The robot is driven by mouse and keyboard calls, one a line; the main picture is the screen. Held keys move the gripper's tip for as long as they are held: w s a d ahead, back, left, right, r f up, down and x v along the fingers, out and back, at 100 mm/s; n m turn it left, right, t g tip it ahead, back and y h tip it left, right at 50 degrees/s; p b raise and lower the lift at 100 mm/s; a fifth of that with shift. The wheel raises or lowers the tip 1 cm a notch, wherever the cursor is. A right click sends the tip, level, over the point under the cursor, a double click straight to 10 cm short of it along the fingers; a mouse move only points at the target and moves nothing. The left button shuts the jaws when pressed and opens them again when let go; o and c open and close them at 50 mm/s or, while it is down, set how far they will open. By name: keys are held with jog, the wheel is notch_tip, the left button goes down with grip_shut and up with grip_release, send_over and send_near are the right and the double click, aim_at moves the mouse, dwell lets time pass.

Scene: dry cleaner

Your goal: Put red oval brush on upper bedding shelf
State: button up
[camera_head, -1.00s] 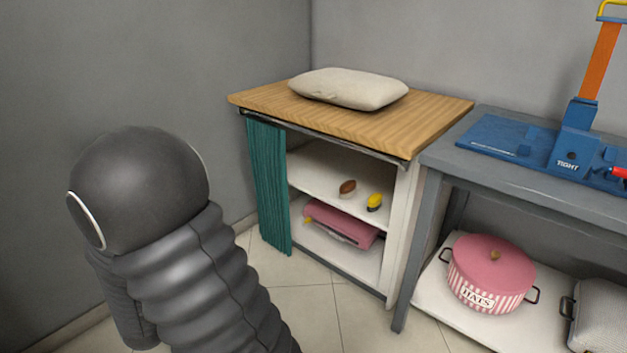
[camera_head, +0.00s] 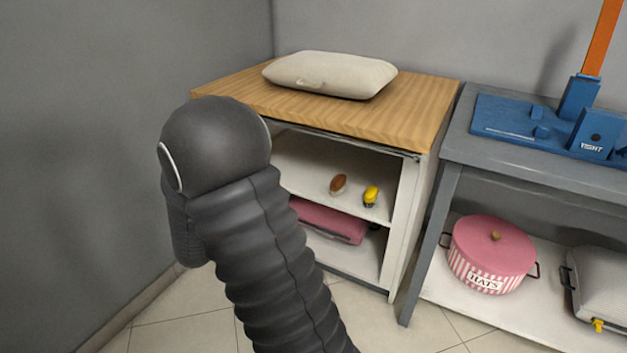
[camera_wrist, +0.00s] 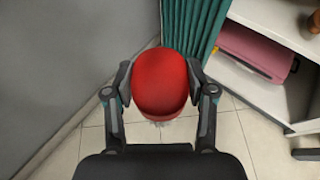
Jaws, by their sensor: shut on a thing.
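My gripper (camera_wrist: 160,86) is shut on the red oval brush (camera_wrist: 160,82), with one finger at each side of it, in the wrist view. The brush is held over the tiled floor, in front of the green curtain and left of the cabinet. In the head view my dark arm hides the gripper and brush. The upper shelf (camera_head: 310,172) inside the cabinet holds a brown oval brush (camera_head: 338,184) and a yellow object (camera_head: 371,196) near its right side, with bare shelf to their left.
A wooden top (camera_head: 418,105) covers the cabinet and bears a cream pillow (camera_head: 330,74). A pink case (camera_head: 330,221) lies on the lower shelf. The green curtain (camera_wrist: 188,25) hangs at the cabinet's left. A grey table (camera_head: 520,165) stands right, with a pink hat box (camera_head: 490,250) below.

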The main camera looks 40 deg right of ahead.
jog(key=w+d+f+m+g+h+b, duration=0.1)
jog(key=w+d+m+g+h, duration=0.1)
jog(key=d, duration=1)
jog(key=w+d+f+m+g+h+b, duration=0.1)
jog(key=w+d, duration=0.4)
jog(key=d, duration=0.8)
jog(key=w+d+f+m+g+h+b, duration=0.1)
jog(key=w+d+f+m+g+h, duration=0.1)
jog(key=d, duration=1)
jog(key=shift+w+d+f+m+g+h, duration=0.2)
jog(key=shift+w+m+g+h, duration=0.25)
jog(key=shift+m, duration=0.3)
jog(key=shift+w+d+f+m+g+h, duration=0.1)
jog(key=shift+w+f+m+g+h, duration=0.15)
jog(key=shift+w+m+g, duration=0.35)
jog(key=w+d+r, duration=0.2)
jog(key=d+r, duration=0.2)
jog(key=d, duration=0.1)
jog(key=shift+w+d+r, duration=0.3)
jog(key=shift+d+r, duration=0.1)
jog(key=shift+m, duration=0.25)
jog(key=shift+f+b, duration=0.6)
jog(key=shift+f, duration=4.2)
